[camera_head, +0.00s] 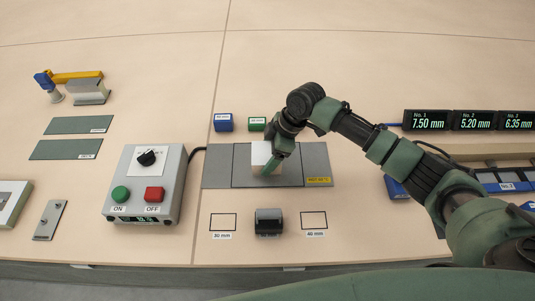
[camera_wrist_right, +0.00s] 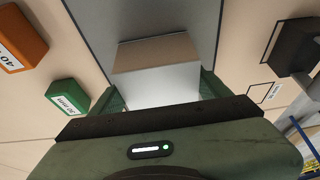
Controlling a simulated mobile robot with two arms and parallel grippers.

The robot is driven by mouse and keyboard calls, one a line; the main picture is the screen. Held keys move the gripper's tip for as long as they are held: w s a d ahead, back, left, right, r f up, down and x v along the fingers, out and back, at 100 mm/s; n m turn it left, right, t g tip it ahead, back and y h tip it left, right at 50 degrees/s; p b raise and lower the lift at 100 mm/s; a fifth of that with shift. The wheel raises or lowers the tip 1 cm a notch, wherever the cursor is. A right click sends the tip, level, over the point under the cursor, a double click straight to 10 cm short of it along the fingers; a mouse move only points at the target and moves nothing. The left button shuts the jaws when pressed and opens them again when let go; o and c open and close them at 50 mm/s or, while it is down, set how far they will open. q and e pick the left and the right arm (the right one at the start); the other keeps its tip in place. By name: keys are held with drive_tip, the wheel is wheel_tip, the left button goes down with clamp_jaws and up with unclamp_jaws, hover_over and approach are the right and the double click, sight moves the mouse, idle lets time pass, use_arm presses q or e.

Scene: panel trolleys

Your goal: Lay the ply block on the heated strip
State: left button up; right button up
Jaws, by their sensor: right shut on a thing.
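The ply block (camera_head: 262,153) has a pale top and tan side and is over the middle of the grey heated strip (camera_head: 218,168). My right gripper (camera_head: 268,165) reaches down onto it from the right. In the right wrist view the block (camera_wrist_right: 158,55) is between the two green fingers of the gripper (camera_wrist_right: 160,90), with the grey strip (camera_wrist_right: 95,25) behind it. The gripper is shut on the block. I cannot tell whether the block touches the strip. My left gripper is not in view.
A control box (camera_head: 145,185) with green and red buttons stands left of the strip. A blue block (camera_head: 223,122) and a green block (camera_head: 257,124) lie behind it. A dark block (camera_head: 268,221) lies in front, between outlined rectangles. Thickness displays (camera_head: 470,120) stand at the right.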

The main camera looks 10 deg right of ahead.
drive_tip(key=o, duration=1.9)
drive_tip(key=shift+c, duration=0.2)
drive_tip(key=w+v, duration=0.1)
drive_tip(key=v, duration=1.1)
drive_tip(key=shift+s, duration=0.45)
